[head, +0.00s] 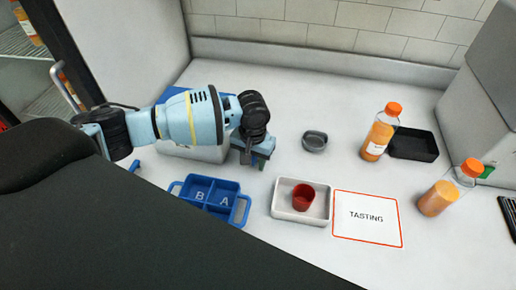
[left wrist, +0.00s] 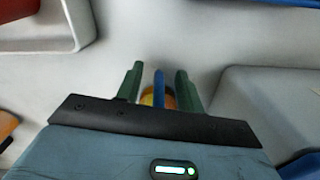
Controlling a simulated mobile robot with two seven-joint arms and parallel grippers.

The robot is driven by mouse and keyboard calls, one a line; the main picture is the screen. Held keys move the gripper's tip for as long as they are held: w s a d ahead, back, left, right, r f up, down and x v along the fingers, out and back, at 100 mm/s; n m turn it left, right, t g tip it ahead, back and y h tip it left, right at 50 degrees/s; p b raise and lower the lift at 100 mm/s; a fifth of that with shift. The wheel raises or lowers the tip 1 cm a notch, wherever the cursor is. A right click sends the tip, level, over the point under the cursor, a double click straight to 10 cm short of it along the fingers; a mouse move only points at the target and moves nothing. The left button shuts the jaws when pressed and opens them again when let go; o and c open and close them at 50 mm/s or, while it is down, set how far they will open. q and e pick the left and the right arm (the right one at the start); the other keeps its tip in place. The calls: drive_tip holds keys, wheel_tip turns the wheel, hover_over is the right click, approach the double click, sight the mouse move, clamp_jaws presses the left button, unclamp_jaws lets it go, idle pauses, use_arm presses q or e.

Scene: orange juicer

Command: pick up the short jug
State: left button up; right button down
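My left gripper (head: 257,161) is low over the counter, left of the grey bowl, with its green fingers pointing down. In the left wrist view the two green fingers (left wrist: 158,88) are apart. A narrow upright blue part (left wrist: 158,90), which looks like a jug handle, stands between them with a gap on each side. A yellow-orange round shape (left wrist: 148,99) shows behind it. This seems to be the short jug; most of it is hidden by the gripper in both views. In the head view a bit of blue shows beside the gripper. My right gripper is not in view.
A white tray (head: 281,209) holds a red cup (head: 303,197). A grey bowl (head: 314,141), two orange juice bottles (head: 379,135) and a black tray (head: 414,144) stand to the right. A TASTING mat (head: 367,229) lies at front right.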

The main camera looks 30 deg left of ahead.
use_arm(q)
drive_tip(key=shift+f, duration=0.35)
drive_tip(key=shift+c, duration=0.2)
clamp_jaws()
drive_tip(key=shift+r, duration=0.2)
drive_tip(key=shift+r+p, duration=0.5)
drive_tip(key=shift+r, duration=4.35)
